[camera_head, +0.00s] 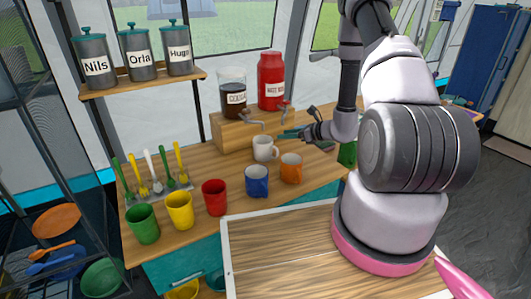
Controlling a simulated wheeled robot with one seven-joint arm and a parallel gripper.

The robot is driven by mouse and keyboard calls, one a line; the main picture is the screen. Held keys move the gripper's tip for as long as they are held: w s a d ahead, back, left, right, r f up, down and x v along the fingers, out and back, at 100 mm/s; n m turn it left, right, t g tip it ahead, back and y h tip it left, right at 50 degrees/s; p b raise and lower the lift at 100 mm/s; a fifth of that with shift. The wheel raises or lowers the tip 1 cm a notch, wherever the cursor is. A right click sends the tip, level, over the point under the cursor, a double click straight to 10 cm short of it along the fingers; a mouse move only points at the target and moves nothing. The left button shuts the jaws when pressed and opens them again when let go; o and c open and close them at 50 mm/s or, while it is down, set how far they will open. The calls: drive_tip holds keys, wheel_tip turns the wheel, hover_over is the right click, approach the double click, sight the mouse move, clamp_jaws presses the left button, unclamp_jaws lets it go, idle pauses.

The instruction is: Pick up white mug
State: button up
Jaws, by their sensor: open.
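The white mug (262,150) stands upright on the wooden counter, in front of the wooden drink stand and behind the blue and orange mugs. My gripper (284,134) is just to the right of and slightly above the white mug, its fingers pointing left. It is open and I see nothing between the fingers. I cannot tell exactly how far the fingertips are from the mug.
Green (142,226), yellow (179,211), red (214,198), blue (257,182) and orange (291,169) mugs line the counter front. The drink stand (218,133) holds a cola jar (232,95) and red jar (271,82). Cutlery (150,172) stands left.

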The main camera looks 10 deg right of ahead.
sight(266, 137)
drive_tip(key=x, duration=0.7)
drive_tip(key=shift+w+a+f, duration=0.15)
drive_tip(key=shift+a+f, duration=0.1)
drive_tip(key=shift+a, duration=0.05)
clamp_jaws()
drive_tip(key=shift+f, duration=0.1)
idle(1.1)
